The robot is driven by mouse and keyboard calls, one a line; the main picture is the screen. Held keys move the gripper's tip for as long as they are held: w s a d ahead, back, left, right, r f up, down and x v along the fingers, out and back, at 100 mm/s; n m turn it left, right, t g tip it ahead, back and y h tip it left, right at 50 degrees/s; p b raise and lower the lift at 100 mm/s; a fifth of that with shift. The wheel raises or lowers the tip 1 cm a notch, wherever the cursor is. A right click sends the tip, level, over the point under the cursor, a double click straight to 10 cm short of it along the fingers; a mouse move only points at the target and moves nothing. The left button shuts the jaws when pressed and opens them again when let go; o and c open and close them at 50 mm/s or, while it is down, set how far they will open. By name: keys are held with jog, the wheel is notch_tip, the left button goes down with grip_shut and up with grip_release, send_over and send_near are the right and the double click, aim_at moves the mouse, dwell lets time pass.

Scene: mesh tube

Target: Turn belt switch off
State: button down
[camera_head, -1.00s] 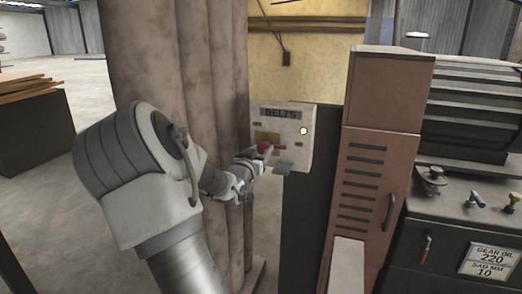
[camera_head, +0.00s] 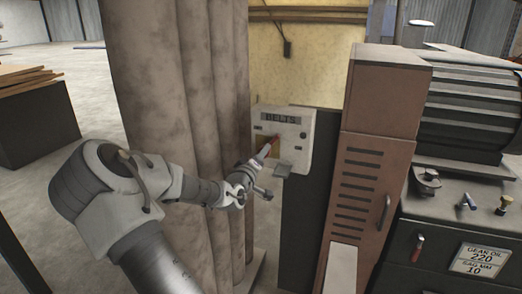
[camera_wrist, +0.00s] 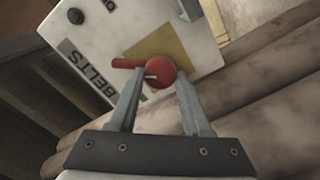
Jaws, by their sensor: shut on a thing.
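The belt switch is a red rotary knob with a handle (camera_head: 266,148) on a yellow plate, set in a white panel (camera_head: 295,128) marked BELTS. In the head view the handle slants up to the right. In the wrist view the red knob (camera_wrist: 160,72) sits between my two fingers, its handle pointing left across the left finger. My gripper (camera_wrist: 160,88) is shut on the knob; in the head view my gripper (camera_head: 262,164) reaches it from the lower left. The round lamp (camera_head: 303,134) on the panel is dark. The fingers hide part of the knob's lower side.
A thick ribbed column (camera_head: 180,90) stands close left of the panel, beside my arm. A brown vented cabinet (camera_head: 368,170) stands right of it, then a dark machine (camera_head: 470,225) with small levers. Open floor and stacked boards (camera_head: 25,80) lie far left.

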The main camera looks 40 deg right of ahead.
jog(key=shift+f+n+p, duration=0.15)
jog(key=shift+n+p, duration=0.55)
jog(key=shift+n, duration=3)
jog(key=shift+c, duration=1.7)
grip_release()
jog(key=shift+a, duration=0.1)
jog(key=v, duration=1.7)
jog(key=shift+s+p, duration=0.15)
jog(key=shift+p, duration=0.15)
